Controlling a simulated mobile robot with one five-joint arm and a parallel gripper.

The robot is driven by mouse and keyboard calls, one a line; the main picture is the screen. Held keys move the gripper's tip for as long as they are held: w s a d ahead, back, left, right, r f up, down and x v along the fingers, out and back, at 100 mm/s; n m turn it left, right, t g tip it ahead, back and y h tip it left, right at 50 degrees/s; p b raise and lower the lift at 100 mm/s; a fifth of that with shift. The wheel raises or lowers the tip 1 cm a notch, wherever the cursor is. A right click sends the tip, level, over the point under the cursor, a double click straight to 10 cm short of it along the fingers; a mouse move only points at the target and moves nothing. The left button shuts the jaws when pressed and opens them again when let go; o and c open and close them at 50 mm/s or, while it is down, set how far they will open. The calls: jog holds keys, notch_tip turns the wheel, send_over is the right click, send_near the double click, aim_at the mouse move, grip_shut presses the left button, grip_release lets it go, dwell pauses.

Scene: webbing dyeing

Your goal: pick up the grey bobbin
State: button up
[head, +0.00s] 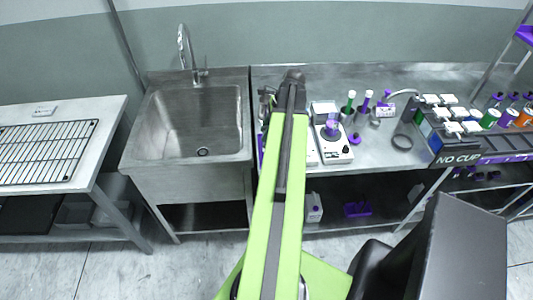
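My green arm reaches forward over the metal counter (360,85), and its dark far end, where my gripper (268,98) seems to be, is beside the sink's right edge. The arm covers most of the gripper, so its fingers and anything between them cannot be made out. I cannot pick out a grey bobbin with certainty; it may be too small to tell or hidden behind my arm.
A steel sink (245,130) with a tap (184,48) is left of my arm. A wire rack (45,150) lies on the left table.

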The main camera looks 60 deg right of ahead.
jog(key=shift+x, duration=0.85)
jog(key=shift+d+r, duration=0.1)
jog(key=shift+r, duration=0.05)
jog(key=shift+c, duration=0.5)
grip_shut()
